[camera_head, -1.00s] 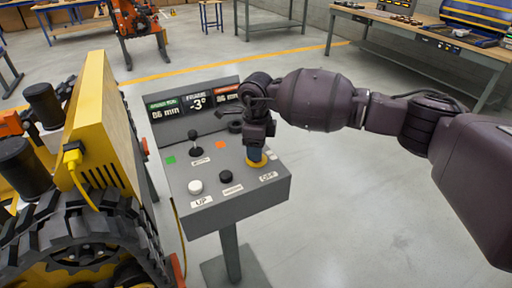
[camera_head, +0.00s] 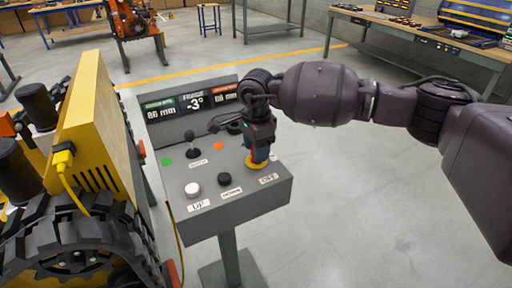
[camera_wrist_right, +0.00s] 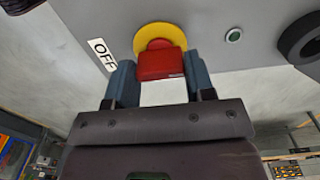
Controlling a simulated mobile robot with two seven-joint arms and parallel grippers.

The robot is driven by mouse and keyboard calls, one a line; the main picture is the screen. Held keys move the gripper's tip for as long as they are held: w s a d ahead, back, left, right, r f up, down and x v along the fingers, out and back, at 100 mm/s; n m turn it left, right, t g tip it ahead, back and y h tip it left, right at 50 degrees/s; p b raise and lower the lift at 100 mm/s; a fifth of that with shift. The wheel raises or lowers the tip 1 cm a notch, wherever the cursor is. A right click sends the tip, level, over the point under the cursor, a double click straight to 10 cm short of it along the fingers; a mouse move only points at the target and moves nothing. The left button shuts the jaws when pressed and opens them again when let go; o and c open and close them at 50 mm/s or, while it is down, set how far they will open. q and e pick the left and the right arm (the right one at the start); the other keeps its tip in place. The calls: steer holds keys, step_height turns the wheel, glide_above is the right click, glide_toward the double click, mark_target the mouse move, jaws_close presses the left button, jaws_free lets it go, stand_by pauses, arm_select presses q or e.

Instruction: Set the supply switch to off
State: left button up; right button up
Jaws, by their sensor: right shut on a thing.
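The supply switch is a red knob (camera_wrist_right: 160,62) on a round yellow base (camera_wrist_right: 155,32), with an OFF label (camera_wrist_right: 102,55) beside it. In the head view its yellow base (camera_head: 257,163) shows on the right part of the grey console's sloped top, behind the OFF label (camera_head: 269,179). My right gripper (camera_wrist_right: 160,76) has its two blue-grey fingers on either side of the red knob and is shut on it. In the head view the right gripper (camera_head: 258,150) comes down on the switch from above and hides part of it. My left gripper is not in view.
The grey console (camera_head: 235,205) also carries a black lever (camera_head: 191,142), a white button (camera_head: 193,189), a black button (camera_head: 224,179) and a display panel (camera_head: 193,104). A yellow tracked machine (camera_head: 85,130) stands close on the left. The floor right of the console is clear.

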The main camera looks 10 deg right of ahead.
stand_by(0.4)
steer(key=o, duration=0.9)
steer(key=shift+r+p, duration=0.5)
steer(key=shift+r, duration=4.9)
